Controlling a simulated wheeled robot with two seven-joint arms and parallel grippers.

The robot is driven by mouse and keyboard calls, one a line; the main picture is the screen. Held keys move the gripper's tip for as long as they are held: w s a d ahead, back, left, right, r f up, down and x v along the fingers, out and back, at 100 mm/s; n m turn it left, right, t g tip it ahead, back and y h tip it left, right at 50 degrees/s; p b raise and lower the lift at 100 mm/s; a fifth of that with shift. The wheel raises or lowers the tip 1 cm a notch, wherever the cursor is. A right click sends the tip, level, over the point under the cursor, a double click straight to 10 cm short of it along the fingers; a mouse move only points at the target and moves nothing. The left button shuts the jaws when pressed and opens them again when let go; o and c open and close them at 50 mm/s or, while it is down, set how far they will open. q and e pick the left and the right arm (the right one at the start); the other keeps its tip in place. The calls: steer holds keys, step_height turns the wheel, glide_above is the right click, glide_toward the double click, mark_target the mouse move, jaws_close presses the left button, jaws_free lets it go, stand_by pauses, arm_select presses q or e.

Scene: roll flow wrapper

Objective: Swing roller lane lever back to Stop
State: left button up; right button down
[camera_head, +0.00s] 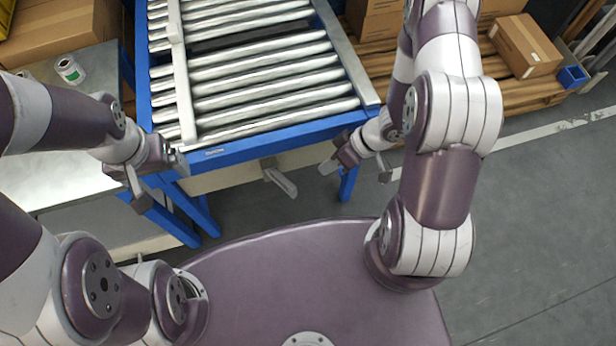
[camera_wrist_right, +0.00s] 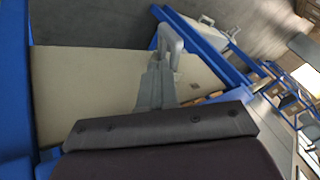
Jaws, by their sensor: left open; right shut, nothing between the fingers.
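The lever (camera_head: 281,182) is a grey bar handle. It sticks out from the beige panel (camera_head: 225,176) below the front blue beam of the roller lane (camera_head: 270,85), slanting down to the right. In the right wrist view the lever (camera_wrist_right: 172,45) shows as a pale handle just beyond my fingertips. My right gripper (camera_head: 327,167) is shut and empty, to the right of the lever, with a visible gap in the head view. It also shows in the right wrist view (camera_wrist_right: 157,85). My left gripper (camera_head: 158,178) is open and empty, left of the lever. No Stop marking is readable.
A metal side table (camera_head: 60,170) with a small can (camera_head: 70,70) stands at the left. Cardboard boxes (camera_head: 525,45) and a blue bin (camera_head: 572,77) are at the back right. Blue frame legs (camera_head: 348,184) stand under the lane. Floor at the right is open.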

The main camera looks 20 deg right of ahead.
mark_target(281, 180)
steer(key=b+x, duration=0.4)
steer(key=x, duration=0.6)
